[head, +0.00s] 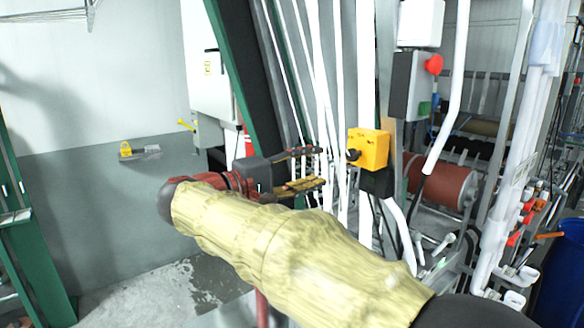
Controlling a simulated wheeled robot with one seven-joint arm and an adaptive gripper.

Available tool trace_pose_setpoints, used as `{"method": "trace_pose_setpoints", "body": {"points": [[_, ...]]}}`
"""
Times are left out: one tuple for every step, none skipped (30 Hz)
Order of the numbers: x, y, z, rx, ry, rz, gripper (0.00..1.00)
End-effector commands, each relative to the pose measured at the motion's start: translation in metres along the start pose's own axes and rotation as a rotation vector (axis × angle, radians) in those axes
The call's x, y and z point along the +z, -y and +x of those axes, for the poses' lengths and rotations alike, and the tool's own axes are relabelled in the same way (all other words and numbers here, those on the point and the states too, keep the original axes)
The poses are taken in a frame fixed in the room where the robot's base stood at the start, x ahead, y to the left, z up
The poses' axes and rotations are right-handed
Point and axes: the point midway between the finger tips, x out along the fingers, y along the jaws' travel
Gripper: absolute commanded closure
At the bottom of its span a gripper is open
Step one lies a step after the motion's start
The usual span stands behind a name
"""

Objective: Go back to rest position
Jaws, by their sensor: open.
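My gripper (321,167) is at the end of my arm, which wears a pale yellow sleeve, near the middle of the head view. Its two fingers point right and are apart, with nothing seen between them. A yellow switch box (371,147) with a dark knob (353,155) appears just right of the fingertips. I see a small gap in the picture between them, but cannot tell the depth. My arm hides part of what lies below and behind it.
White pipes (337,90) and a green post (243,75) stand behind the gripper. A grey box with a red button (434,64) is at upper right. A reddish roller (440,185) and a blue barrel (563,275) are at right. Wet floor (150,296) at lower left looks clear.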

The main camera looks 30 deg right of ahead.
Motion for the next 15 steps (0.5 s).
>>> {"method": "trace_pose_setpoints", "body": {"points": [[0.000,0.000,0.000,0.000,0.000,0.000,0.56],[0.000,0.000,0.000,0.000,0.000,0.000,0.56],[0.000,0.000,0.000,0.000,0.000,0.000,0.56],[0.000,0.000,0.000,0.000,0.000,0.000,0.56],[0.000,0.000,0.000,0.000,0.000,0.000,0.56],[0.000,0.000,0.000,0.000,0.000,-0.003,0.56],[-0.002,0.000,0.000,-0.001,-0.006,-0.008,0.56],[-0.004,0.001,0.000,-0.005,-0.016,-0.012,0.56],[-0.009,0.008,0.000,-0.027,-0.035,-0.022,0.56],[-0.013,0.016,-0.001,-0.054,-0.049,-0.032,0.56],[-0.016,0.027,-0.001,-0.082,-0.064,-0.047,0.56],[-0.020,0.046,-0.003,-0.128,-0.083,-0.072,0.56],[-0.022,0.063,-0.005,-0.169,-0.098,-0.091,0.56],[-0.023,0.081,-0.007,-0.214,-0.114,-0.111,0.56],[-0.021,0.106,-0.012,-0.287,-0.138,-0.133,0.56]]}}
